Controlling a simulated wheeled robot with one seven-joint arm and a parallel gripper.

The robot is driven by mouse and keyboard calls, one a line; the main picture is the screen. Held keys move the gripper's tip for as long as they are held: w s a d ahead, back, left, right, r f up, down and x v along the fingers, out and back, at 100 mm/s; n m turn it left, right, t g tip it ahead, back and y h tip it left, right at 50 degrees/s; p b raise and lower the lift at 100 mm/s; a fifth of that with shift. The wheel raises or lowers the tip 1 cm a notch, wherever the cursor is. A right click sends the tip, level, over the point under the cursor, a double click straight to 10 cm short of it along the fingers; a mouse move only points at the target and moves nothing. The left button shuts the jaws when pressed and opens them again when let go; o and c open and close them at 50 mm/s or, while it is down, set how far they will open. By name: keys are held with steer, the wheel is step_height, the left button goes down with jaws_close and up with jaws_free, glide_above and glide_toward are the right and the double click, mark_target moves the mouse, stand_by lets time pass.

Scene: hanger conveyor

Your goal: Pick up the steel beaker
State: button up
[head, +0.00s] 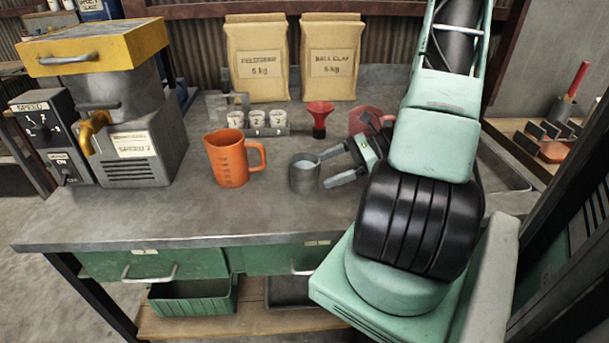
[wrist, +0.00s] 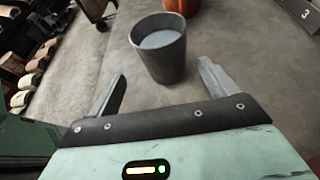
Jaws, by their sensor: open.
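The steel beaker (head: 304,176) stands upright on the grey workbench, right of the orange jug, with pale liquid or a light content inside. It also shows in the wrist view (wrist: 160,58), just beyond my fingertips and roughly centred between them. My gripper (head: 333,166) is open and comes in from the right of the beaker. In the head view its fingers reach close to the beaker's right side; whether they touch it I cannot tell. Nothing is between the fingers in the wrist view (wrist: 162,88).
An orange jug (head: 228,160) stands left of the beaker. Behind are small numbered cups (head: 257,119), a red funnel (head: 320,112) and two paper bags (head: 258,62). A mixer machine (head: 135,140) stands at left. The bench front (head: 150,215) is clear.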

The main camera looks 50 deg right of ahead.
mark_target(304, 175)
steer(key=shift+w+p+x, duration=0.2)
steer(key=shift+p+x, duration=0.25)
steer(key=shift+x, duration=3.15)
steer(key=shift+d, duration=0.2)
steer(key=shift+c, duration=0.4)
steer(key=shift+r, duration=0.1)
steer(key=c, duration=1.2)
